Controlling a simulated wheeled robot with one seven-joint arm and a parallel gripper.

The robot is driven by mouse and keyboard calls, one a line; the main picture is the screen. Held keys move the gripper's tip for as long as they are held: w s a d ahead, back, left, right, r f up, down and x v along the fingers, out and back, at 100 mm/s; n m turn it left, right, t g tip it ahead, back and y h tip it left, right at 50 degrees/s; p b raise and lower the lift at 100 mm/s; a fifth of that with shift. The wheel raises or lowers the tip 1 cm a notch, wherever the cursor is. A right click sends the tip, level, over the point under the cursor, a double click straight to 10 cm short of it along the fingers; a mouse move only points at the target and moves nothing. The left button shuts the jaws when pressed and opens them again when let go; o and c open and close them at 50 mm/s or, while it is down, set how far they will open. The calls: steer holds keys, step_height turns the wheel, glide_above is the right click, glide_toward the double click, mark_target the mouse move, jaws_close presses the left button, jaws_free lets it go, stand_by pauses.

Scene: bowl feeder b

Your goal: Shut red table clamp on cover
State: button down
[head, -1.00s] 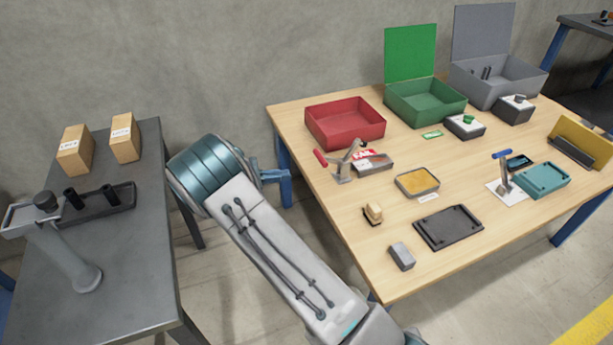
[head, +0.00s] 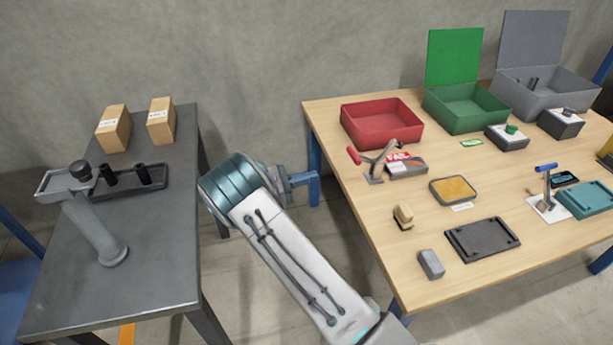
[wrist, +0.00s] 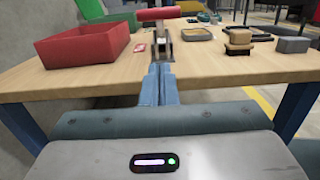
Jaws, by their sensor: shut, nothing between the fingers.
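The red-handled table clamp (head: 376,170) stands near the left side of the wooden table. Its red handle (head: 354,155) sticks out up and to the left. Its grey arm reaches right toward a low grey block with a red-and-white label (head: 406,165), probably the cover; I cannot tell whether they touch. In the wrist view the red handle (wrist: 158,14) lies crosswise above the clamp's metal body (wrist: 163,46). My gripper (wrist: 159,70) is shut and empty. It points at the clamp from the table's near edge, short of the handle. It also shows in the head view (head: 316,177).
A red bin (head: 382,140) stands behind the clamp, with a green lidded bin (head: 465,122) to its right. A tan block (head: 403,217), a grey block (head: 431,264) and a yellow-filled tray (head: 453,204) lie nearer. A blue-handled clamp (head: 544,190) is further right. A grey side table (head: 150,235) stands left.

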steer(key=w+d+r+b, duration=0.1)
steer(key=d+r, duration=0.2)
steer(key=d, duration=0.6)
steer(key=shift+w+r, duration=0.2)
steer(key=shift+w, duration=0.2)
steer(key=shift+r, duration=0.1)
